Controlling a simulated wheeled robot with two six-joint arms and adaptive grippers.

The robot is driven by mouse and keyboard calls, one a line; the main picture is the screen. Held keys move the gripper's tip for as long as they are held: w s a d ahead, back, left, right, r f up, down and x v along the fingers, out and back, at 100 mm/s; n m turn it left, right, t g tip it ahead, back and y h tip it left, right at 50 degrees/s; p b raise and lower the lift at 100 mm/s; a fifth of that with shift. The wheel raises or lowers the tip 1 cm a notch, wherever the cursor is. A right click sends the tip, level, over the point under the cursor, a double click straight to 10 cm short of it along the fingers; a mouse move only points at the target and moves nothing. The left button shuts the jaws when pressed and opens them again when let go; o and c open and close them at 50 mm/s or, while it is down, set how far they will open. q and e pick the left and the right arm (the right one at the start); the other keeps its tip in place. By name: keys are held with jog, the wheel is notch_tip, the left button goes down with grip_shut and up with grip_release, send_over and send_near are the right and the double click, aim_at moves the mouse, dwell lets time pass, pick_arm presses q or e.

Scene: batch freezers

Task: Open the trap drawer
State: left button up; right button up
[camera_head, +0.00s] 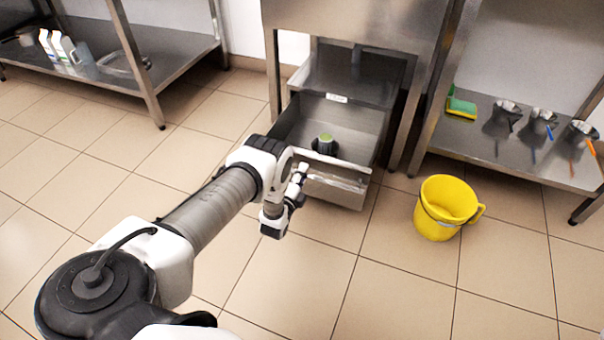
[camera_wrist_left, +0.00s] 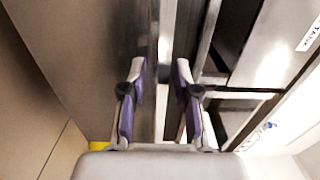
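The trap drawer (camera_head: 337,190) is a grey steel box low under a steel unit. Gaps seem to show beside the strip. My right gripper is not in view.
A yellow bucket (camera_head: 436,222) stands on the tiled floor right of the drawer. A steel shelf at right (camera_head: 480,150) holds several metal jugs and a sponge. A shelf at left (camera_head: 175,62) holds bottles. The floor in front of the drawer is clear.

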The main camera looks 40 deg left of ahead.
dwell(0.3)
pick_arm(q)
jog(key=v, duration=1.2)
jog(key=shift+r, duration=0.1)
